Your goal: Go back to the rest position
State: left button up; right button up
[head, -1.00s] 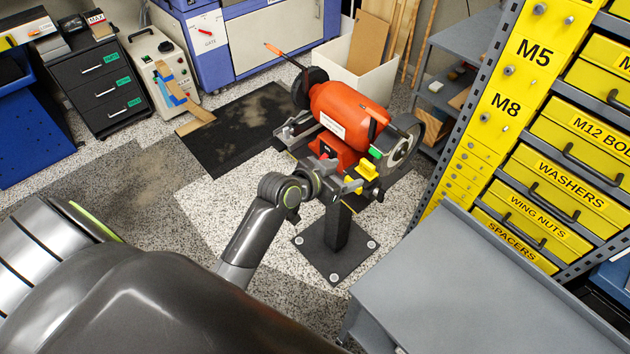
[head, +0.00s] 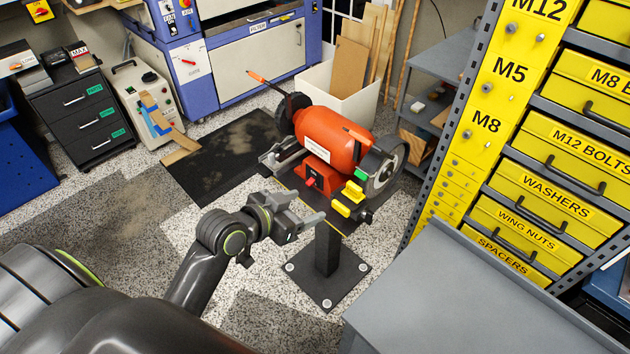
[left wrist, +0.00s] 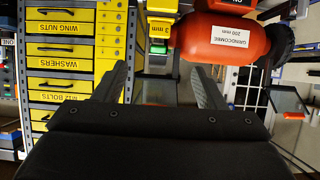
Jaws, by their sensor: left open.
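My left gripper (head: 285,232) is open and empty in front of the orange bench grinder (head: 330,136), to the lower left of its yellow parts (head: 347,200). It looks apart from the grinder, with floor showing around it. In the left wrist view, the two fingers of my left gripper (left wrist: 162,82) are spread with nothing between them. The orange grinder body (left wrist: 225,38) shows beyond them, upside down, with a yellow "3 mm" label (left wrist: 158,31). My right gripper is not in view.
The grinder stands on a black pedestal (head: 327,250) bolted to the floor. A yellow drawer rack (head: 560,140) and a grey table top (head: 470,300) are on the right. A blue machine (head: 240,60) and black drawers (head: 85,110) stand behind. Speckled floor is clear at the left.

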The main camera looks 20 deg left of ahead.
pick_arm(q)
jog(key=s+a+f+n+g+y, duration=0.1)
jog(key=s+a+f+g, duration=0.15)
jog(key=f, duration=0.75)
jog(key=s+a+f+n+g+y, duration=0.1)
jog(key=s+a+f+n+y, duration=0.15)
jog(key=f, duration=0.75)
jog(key=s+a+f+n+g+y, duration=0.1)
jog(key=a+f, duration=0.2)
jog(key=f, duration=0.7)
jog(key=s+f+g, duration=0.3)
jog(key=s+f, duration=0.7)
jog(key=s, duration=0.5)
jog(key=s+f+g, duration=0.3)
jog(key=s+f, duration=0.7)
jog(key=s, duration=0.6)
jog(key=shift+s+f+y, duration=0.2)
jog(key=shift+s+y, duration=0.05)
jog(key=shift+y, duration=0.2)
